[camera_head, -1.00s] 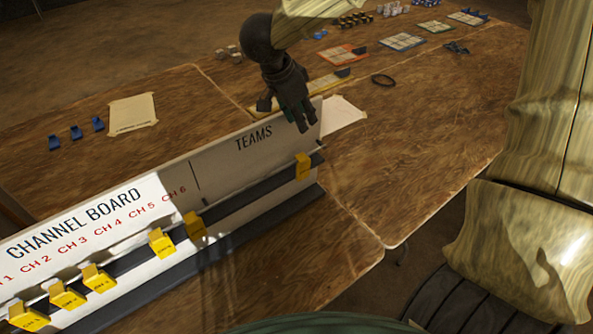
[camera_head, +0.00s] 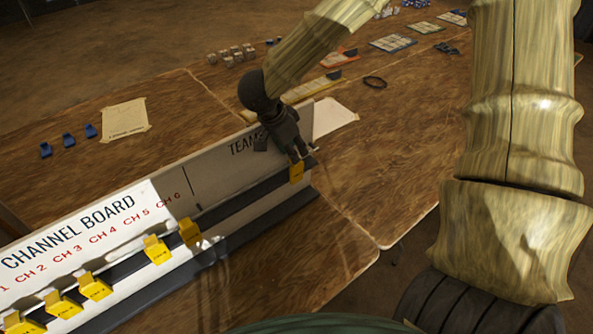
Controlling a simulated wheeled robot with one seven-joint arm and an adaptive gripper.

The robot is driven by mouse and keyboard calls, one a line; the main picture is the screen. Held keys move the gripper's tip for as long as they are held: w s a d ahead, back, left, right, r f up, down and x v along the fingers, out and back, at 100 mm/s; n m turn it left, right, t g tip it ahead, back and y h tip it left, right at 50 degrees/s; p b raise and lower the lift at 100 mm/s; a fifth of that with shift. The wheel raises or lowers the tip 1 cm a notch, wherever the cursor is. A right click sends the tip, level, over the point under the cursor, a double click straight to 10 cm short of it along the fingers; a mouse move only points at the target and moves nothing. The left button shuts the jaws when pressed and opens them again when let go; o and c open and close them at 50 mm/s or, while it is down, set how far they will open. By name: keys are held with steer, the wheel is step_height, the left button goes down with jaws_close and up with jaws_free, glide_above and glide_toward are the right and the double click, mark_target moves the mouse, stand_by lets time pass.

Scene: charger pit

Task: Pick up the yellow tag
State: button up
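A white channel board (camera_head: 205,170) with dark ledges stands on the wooden table. Several yellow tags sit along its ledge: one (camera_head: 157,250) below CH 5, one (camera_head: 190,231) near CH 6, others further left (camera_head: 95,286). A single yellow tag (camera_head: 297,172) sits at the right end, under the word TEAMS. My gripper (camera_head: 300,154) is just above this right-end tag, pointing down at it. Its fingertips are at or very near the tag's top. Whether they touch it, and how far the fingers are apart, is too small to tell.
Several blue clips (camera_head: 68,140) and a tan paper sheet (camera_head: 125,119) lie behind the board at left. A white sheet (camera_head: 333,117) lies behind its right end. A black ring (camera_head: 375,83) and coloured cards (camera_head: 394,43) lie further back. The table right of the board is clear.

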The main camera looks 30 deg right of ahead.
mark_target(295, 170)
steer(key=shift+p+x, duration=0.45)
steer(key=shift+x, duration=2.6)
steer(key=shift+a, duration=0.1)
steer(key=c, duration=0.6)
